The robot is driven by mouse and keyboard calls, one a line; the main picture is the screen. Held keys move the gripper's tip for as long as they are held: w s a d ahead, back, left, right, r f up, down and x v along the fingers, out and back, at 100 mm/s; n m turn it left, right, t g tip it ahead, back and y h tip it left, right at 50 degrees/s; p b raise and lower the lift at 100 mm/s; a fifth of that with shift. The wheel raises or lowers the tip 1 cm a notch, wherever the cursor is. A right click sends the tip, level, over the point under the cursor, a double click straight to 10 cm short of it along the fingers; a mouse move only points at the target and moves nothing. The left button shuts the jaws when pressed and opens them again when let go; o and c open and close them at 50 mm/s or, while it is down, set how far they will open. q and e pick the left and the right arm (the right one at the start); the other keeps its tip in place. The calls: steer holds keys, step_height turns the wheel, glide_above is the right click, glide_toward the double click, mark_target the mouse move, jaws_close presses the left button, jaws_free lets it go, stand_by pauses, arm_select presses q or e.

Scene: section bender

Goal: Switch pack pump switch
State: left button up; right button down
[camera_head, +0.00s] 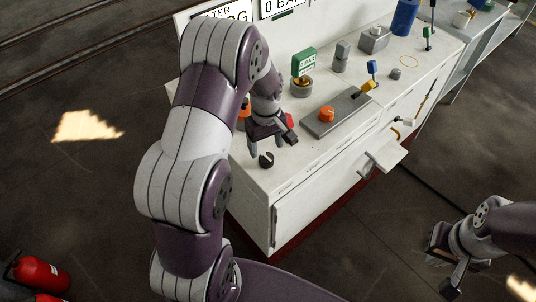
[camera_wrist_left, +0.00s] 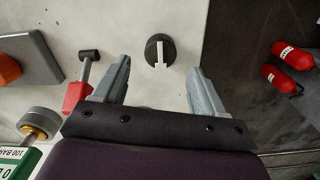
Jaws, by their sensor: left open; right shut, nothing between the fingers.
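A round black rotary switch with a pale pointer bar sits on the white cabinet top. It shows in the head view (camera_head: 266,160) near the front left corner and in the left wrist view (camera_wrist_left: 160,50) at upper middle. I cannot read a label naming it the pump switch. My left gripper (camera_head: 271,146) hangs over the cabinet top close to this switch. In the left wrist view its open fingers (camera_wrist_left: 160,75) are spread to either side of the switch, with nothing between them. My right gripper (camera_head: 446,272) is shut and empty over the floor at lower right.
A red-handled lever (camera_wrist_left: 77,95) stands beside the left finger. A grey plate with an orange knob (camera_head: 327,114), a green-framed gauge (camera_head: 303,62) and several fittings occupy the cabinet top (camera_head: 320,155). Red extinguishers (camera_head: 40,274) stand on the floor at lower left.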

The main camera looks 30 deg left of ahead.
mark_target(266, 156)
arm_select(q)
step_height(266, 156, down, 5)
steer(key=shift+f, duration=0.1)
steer(key=c, duration=1.1)
steer(key=shift+o, duration=0.2)
